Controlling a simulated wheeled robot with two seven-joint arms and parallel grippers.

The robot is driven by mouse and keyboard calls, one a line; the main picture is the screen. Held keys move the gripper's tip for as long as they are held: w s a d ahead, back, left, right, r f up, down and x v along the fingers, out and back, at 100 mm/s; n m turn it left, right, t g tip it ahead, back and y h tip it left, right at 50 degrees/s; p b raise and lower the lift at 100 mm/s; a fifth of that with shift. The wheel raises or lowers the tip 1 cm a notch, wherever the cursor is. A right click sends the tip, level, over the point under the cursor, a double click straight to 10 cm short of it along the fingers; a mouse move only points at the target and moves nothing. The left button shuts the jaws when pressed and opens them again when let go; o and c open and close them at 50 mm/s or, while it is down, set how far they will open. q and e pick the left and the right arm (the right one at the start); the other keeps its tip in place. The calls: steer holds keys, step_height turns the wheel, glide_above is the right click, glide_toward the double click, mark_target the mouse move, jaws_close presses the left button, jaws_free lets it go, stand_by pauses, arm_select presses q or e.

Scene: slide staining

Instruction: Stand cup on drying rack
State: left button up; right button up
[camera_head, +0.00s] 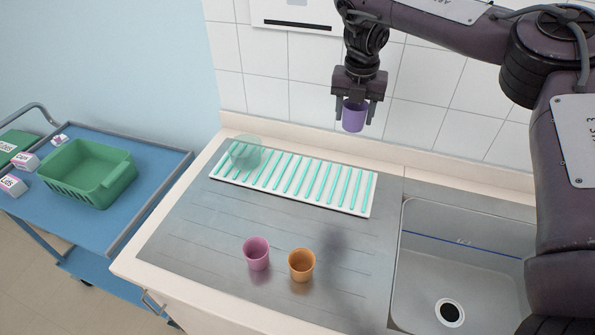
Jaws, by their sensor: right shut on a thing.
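My right gripper (357,105) comes down from the top and is shut on a purple cup (354,117). It holds the cup upright in the air, above and behind the right part of the drying rack. The drying rack (366,213) is a white tray with green bars lying on the steel drainboard. A pale green translucent cup (245,152) stands at the rack's left end. A pink cup (257,254) and an orange cup (302,265) stand on the drainboard in front of the rack. My left gripper is not in view.
A sink (462,262) with a dark drain lies to the right of the drainboard. A tiled wall (430,100) rises behind the counter. A blue cart (120,225) at the left holds a green basket (85,185) and small boxes. The rack's middle and right are bare.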

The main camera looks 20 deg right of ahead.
step_height(320, 180, down, 10)
steer(key=b, duration=0.2)
steer(key=p, duration=0.2)
glide_above(344, 182)
step_height(344, 182, down, 5)
steer(key=shift+s+a+f, duration=0.1)
steer(key=shift+s+a, duration=0.05)
step_height(344, 182, down, 4)
steer(key=shift+r+p, duration=0.1)
steer(key=shift+p, duration=0.55)
steer(key=shift+f, duration=0.5)
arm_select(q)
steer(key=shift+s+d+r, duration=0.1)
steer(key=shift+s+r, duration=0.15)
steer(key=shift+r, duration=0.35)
arm_select(e)
steer(key=o, duration=0.9)
steer(key=shift+f, duration=0.1)
steer(key=shift+o, duration=0.2)
